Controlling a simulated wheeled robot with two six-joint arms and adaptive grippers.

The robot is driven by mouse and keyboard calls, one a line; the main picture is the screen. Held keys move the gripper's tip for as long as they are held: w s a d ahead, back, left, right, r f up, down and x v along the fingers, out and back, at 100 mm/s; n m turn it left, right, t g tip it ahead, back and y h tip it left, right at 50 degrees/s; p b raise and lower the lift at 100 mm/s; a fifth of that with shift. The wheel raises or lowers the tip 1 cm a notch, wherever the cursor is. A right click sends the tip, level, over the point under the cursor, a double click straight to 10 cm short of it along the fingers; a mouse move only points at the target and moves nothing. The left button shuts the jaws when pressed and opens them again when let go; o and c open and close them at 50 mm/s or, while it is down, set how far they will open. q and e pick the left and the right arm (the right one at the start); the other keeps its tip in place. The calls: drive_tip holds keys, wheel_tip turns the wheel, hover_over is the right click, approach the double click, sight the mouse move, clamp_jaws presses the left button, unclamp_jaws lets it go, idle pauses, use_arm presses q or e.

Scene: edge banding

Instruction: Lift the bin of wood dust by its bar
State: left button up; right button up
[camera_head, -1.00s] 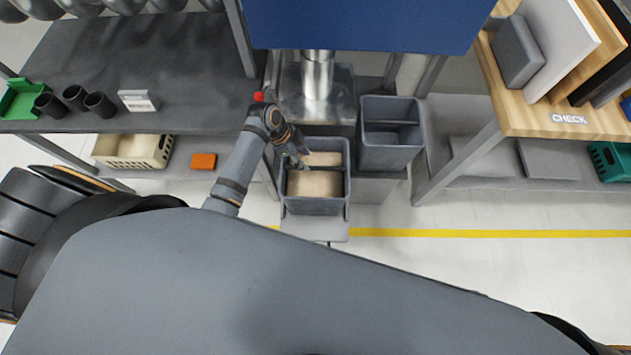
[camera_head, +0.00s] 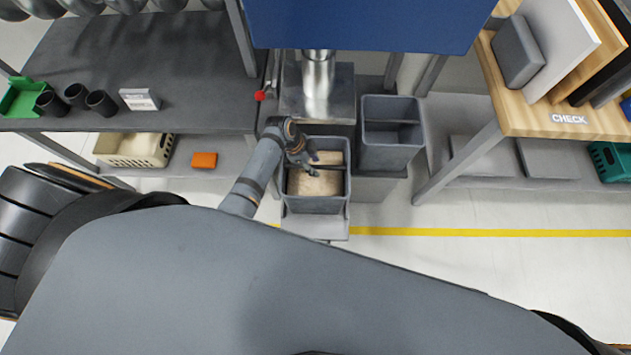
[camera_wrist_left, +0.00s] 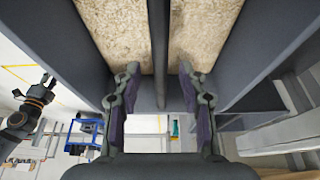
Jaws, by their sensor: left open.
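The grey bin (camera_head: 316,205) stands below the metal duct and holds pale wood dust (camera_head: 318,186). Its dark bar (camera_head: 337,170) crosses the bin's open top. My left gripper (camera_head: 314,163) is over the bin, at the bar. In the left wrist view the gripper (camera_wrist_left: 158,82) is open, with one finger on each side of the bar (camera_wrist_left: 158,40). Gaps show between the fingers and the bar. Wood dust (camera_wrist_left: 115,30) shows on both sides of the bar. The left arm hides part of the bin's left side.
An empty-looking grey bin (camera_head: 391,152) stands close on the right. A dark bench (camera_head: 175,60) is on the left, with a cream crate (camera_head: 135,150) and an orange block (camera_head: 204,160) on its lower shelf. A blue panel (camera_head: 365,25) hangs above. Floor in front is clear.

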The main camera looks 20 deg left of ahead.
use_arm(q)
drive_tip(key=shift+f, duration=0.2)
idle(0.3)
clamp_jaws()
drive_tip(key=shift+w+r, duration=0.1)
idle(0.4)
